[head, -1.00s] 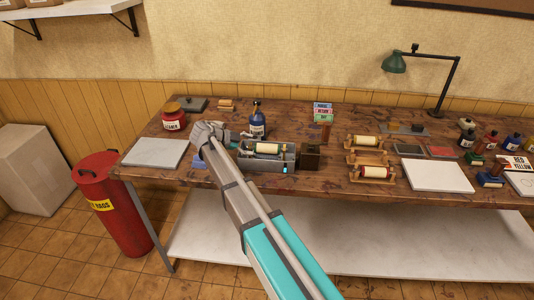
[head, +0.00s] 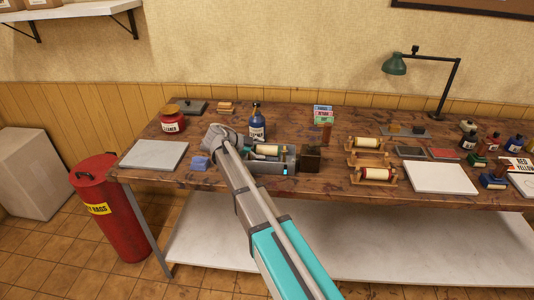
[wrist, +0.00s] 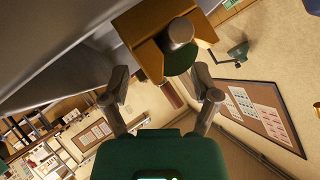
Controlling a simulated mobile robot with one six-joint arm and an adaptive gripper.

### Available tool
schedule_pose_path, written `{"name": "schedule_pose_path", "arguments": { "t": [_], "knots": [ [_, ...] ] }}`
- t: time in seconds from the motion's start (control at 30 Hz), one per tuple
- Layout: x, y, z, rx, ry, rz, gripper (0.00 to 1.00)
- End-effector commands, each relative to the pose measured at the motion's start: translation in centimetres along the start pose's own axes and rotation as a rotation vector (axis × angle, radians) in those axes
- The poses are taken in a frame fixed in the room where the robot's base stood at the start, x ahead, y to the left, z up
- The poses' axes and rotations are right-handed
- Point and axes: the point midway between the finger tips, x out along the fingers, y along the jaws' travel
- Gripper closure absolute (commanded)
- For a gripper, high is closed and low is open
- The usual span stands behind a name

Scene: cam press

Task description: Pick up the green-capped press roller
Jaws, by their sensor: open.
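In the wrist view a dark green round cap (wrist: 181,61) with a grey metal end (wrist: 181,33) shows just beyond my fingertips, against a tan block. My gripper (wrist: 165,88) is open, with its two fingers apart and the cap roughly ahead of the gap; contact cannot be seen. In the head view a cream roller (head: 267,150) lies in the grey press (head: 286,167) on the workbench. My arm's wrist is at the left end of the press and hides that end of the roller and my fingers.
A blue bottle (head: 257,123) stands just behind the press, and a dark brown box (head: 310,158) at its right. Two other rollers, an upper one (head: 368,143) and a lower one (head: 376,174), rest on wooden stands to the right.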

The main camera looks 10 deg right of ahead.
Motion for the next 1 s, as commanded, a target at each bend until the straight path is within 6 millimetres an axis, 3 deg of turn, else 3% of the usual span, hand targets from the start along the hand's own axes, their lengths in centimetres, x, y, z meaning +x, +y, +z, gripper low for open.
{"name": "schedule_pose_path", "arguments": {
  "t": [0.23, 0.83, 1.0],
  "knots": [
    [2.4, 0.1, 0.1, 0.0, 0.0, 0.0, 0.21],
    [2.5, 0.0, 0.0, 0.0, 0.0, 0.0, 0.21],
    [2.5, 0.0, 0.0, 0.0, 0.0, -0.001, 0.53]
  ]
}}
